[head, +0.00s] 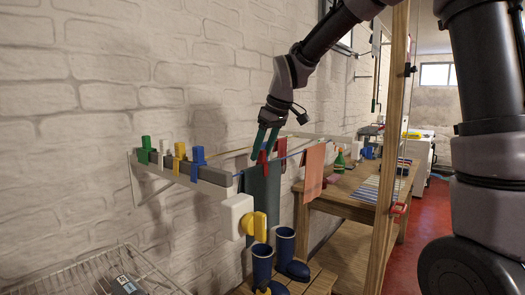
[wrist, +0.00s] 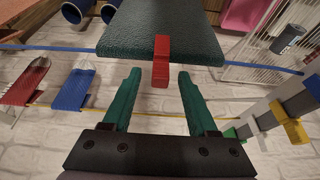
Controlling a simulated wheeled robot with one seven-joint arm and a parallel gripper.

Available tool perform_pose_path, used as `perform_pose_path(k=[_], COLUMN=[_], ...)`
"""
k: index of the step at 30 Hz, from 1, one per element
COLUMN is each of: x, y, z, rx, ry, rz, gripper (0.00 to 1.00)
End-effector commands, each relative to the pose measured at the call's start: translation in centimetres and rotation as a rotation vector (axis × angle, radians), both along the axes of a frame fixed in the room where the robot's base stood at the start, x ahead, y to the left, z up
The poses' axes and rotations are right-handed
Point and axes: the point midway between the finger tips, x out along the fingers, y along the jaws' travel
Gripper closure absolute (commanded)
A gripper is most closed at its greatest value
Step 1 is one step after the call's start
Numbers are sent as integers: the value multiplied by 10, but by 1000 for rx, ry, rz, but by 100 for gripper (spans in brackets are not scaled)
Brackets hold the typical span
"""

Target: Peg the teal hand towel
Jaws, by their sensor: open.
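The teal hand towel (head: 262,190) hangs from the blue line beside the brick wall. It fills the upper middle of the wrist view (wrist: 135,40). A red peg (wrist: 161,62) sits upright over the towel's top edge, near its middle. It also shows in the head view (head: 262,158). My gripper (wrist: 158,74) has two teal fingers, one on each side of this red peg. They are open, with a clear gap between each finger and the peg. In the head view my gripper (head: 266,139) is just above the line, over the towel.
Green (head: 146,143), yellow (head: 179,152) and blue (head: 198,156) pegs stand on a grey rail (head: 210,174) at the left. An orange cloth (head: 314,170) hangs to the right. Blue boots (head: 286,243) stand below. A wooden post (head: 392,130) rises at the right.

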Motion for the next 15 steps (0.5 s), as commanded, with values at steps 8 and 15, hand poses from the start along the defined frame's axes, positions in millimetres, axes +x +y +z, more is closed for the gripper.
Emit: perform_pose_path(k=[8, 15], x=[-7, -19], y=[-10, -24], z=[32, 76], rx=[2, 2], ry=[-6, -4], rz=[-2, -2], gripper=[41, 41])
